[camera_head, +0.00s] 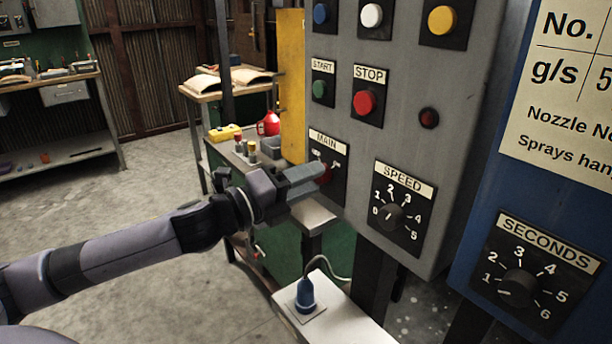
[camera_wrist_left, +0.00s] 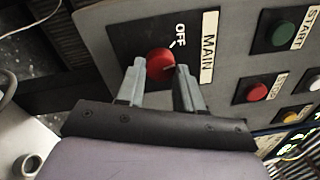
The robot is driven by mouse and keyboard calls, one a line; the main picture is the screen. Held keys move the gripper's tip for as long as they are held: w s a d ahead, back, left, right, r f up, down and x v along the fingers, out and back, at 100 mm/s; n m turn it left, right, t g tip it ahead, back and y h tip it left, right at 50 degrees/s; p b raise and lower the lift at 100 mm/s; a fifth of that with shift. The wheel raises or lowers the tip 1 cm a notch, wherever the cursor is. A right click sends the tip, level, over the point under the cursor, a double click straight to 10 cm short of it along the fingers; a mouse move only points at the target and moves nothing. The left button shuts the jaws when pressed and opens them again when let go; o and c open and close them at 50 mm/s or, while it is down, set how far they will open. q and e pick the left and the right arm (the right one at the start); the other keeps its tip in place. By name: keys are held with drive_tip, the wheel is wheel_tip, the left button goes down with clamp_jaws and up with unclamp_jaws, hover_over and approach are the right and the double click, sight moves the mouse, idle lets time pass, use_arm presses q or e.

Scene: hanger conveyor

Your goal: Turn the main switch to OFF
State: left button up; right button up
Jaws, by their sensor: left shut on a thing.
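The main switch is a red knob (camera_head: 325,173) on a black plate under a MAIN label (camera_head: 326,140), on the grey control panel (camera_head: 403,125). My left gripper (camera_head: 322,172) reaches it from the left and is shut on the knob. In the left wrist view the red knob (camera_wrist_left: 160,65) sits between the two grey fingertips (camera_wrist_left: 160,70), with the word OFF beside it. The fingers partly hide the knob in the head view, and the exact position of its pointer is hard to tell. My right gripper is not in view.
Below right of the switch is the SPEED dial (camera_head: 392,216). Above it are the green START (camera_head: 319,89) and red STOP (camera_head: 364,102) buttons. A blue cabinet with a SECONDS dial (camera_head: 519,287) stands at the right. A blue object (camera_head: 306,294) stands on a white surface below.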

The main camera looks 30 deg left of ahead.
use_arm(q)
drive_tip(key=shift+r+n+y+p, duration=0.1)
drive_tip(key=shift+n+y+p, duration=0.2)
drive_tip(key=shift+n+p, duration=2)
drive_tip(key=shift+n+b, duration=0.9)
drive_tip(key=shift+n, duration=0.2)
drive_tip(key=o, duration=1)
drive_tip(key=shift+o, duration=0.2)
drive_tip(key=shift+s, duration=0.1)
drive_tip(key=b+v, duration=0.1)
drive_tip(key=v, duration=0.6)
drive_tip(key=shift+b, duration=0.3)
